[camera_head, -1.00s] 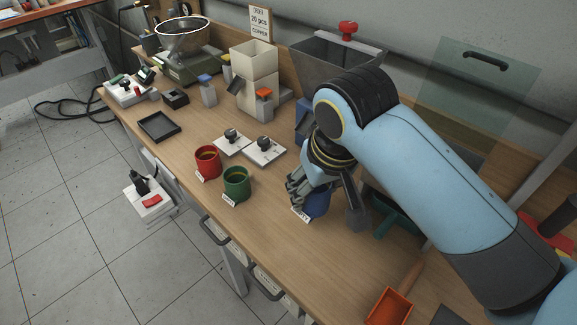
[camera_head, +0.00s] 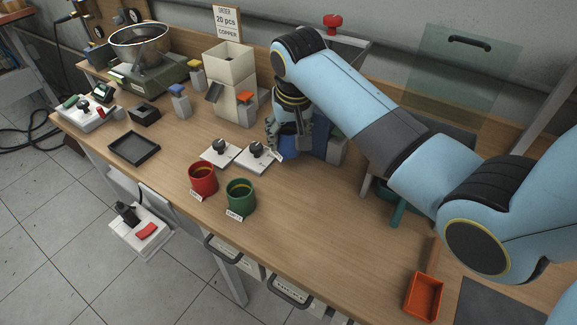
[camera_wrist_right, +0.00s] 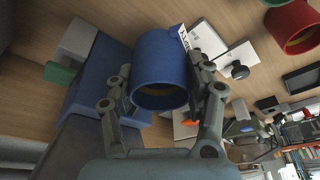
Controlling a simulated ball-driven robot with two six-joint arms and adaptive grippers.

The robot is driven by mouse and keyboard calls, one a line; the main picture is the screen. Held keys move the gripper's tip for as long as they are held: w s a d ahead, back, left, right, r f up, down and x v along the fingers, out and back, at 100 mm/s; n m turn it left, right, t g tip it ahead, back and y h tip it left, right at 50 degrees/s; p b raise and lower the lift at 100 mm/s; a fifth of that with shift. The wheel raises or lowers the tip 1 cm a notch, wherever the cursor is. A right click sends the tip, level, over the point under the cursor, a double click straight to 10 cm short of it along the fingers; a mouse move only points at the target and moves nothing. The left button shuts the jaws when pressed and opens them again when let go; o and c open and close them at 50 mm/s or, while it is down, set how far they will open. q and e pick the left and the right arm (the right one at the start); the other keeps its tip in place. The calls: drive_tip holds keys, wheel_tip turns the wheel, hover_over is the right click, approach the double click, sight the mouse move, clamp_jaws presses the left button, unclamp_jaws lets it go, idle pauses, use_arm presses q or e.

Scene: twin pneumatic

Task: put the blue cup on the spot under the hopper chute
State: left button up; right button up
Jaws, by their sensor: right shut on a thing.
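My right gripper (camera_head: 285,143) is shut on the blue cup (camera_head: 291,147), whose white label faces the front left. In the right wrist view the cup (camera_wrist_right: 160,62) sits between the two fingers (camera_wrist_right: 160,98), its open rim toward the camera. In the head view the cup is beside a blue machine base (camera_head: 318,148), right of the white plates. The base also shows in the wrist view (camera_wrist_right: 98,88). A beige hopper (camera_head: 229,58) with a dark chute (camera_head: 214,92) stands farther back left. A grey hopper (camera_head: 352,48) is mostly hidden by my arm. I cannot see a marked spot.
A red cup (camera_head: 203,180) and a green cup (camera_head: 240,197) stand near the front edge. Two white plates with black knobs (camera_head: 221,152) lie behind them. The table middle is clear.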

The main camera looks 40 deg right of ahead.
sight(290, 140)
wheel_tip(290, 140, down, 3)
drive_tip(key=shift+a+f, duration=0.1)
drive_tip(key=shift+a, duration=0.05)
wheel_tip(290, 140, down, 4)
drive_tip(key=shift+w+f, duration=0.1)
drive_tip(key=shift+f, duration=0.4)
drive_tip(key=o, duration=1.2)
drive_tip(key=shift+o, duration=0.2)
drive_tip(key=shift+r, duration=0.55)
drive_tip(key=v, duration=1)
drive_tip(key=shift+a+r+p, duration=0.15)
drive_tip(key=shift+r+p, duration=0.15)
drive_tip(key=shift+s+r, duration=0.25)
drive_tip(key=shift+s, duration=0.05)
use_arm(q)
drive_tip(key=shift+w+a+r, duration=0.25)
drive_tip(key=shift+w+a, duration=0.1)
drive_tip(key=shift+w, duration=0.15)
drive_tip(key=shift+w+a+r, duration=0.2)
drive_tip(key=shift+w+a, duration=0.1)
drive_tip(key=shift+w, duration=0.2)
